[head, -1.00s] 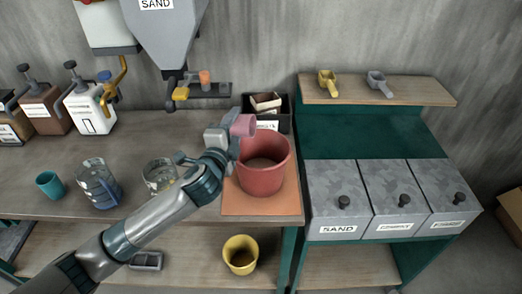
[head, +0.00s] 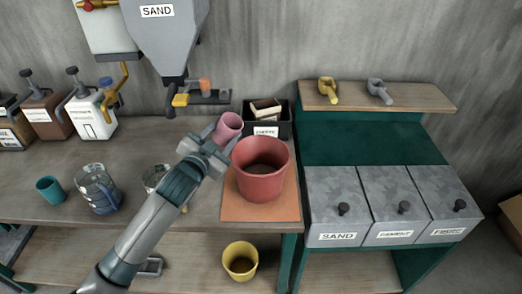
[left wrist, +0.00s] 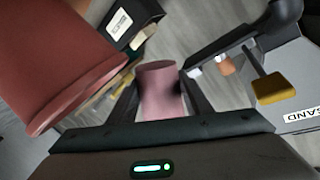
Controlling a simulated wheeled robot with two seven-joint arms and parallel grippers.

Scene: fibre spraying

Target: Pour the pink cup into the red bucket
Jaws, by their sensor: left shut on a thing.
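The pink cup (head: 229,126) is held by my left gripper (head: 214,140), just behind and left of the red bucket (head: 262,172) in the head view. The cup looks close to upright, with a slight tilt, its opening facing up. In the left wrist view the pink cup (left wrist: 161,92) sits between the two fingers, and the red bucket (left wrist: 60,70) is at the left. The bucket stands on an orange mat (head: 258,209), with dark brown contents low inside. The cup's contents cannot be made out. My right gripper is not in view.
A black box (head: 268,130) stands behind the bucket. A grey sand hopper (head: 170,40) with a yellow lever (head: 181,100) hangs at the back left. Two glass jugs, one of them (head: 97,187), and a teal cup (head: 50,189) stand left. Grey bins (head: 342,200) are at the right.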

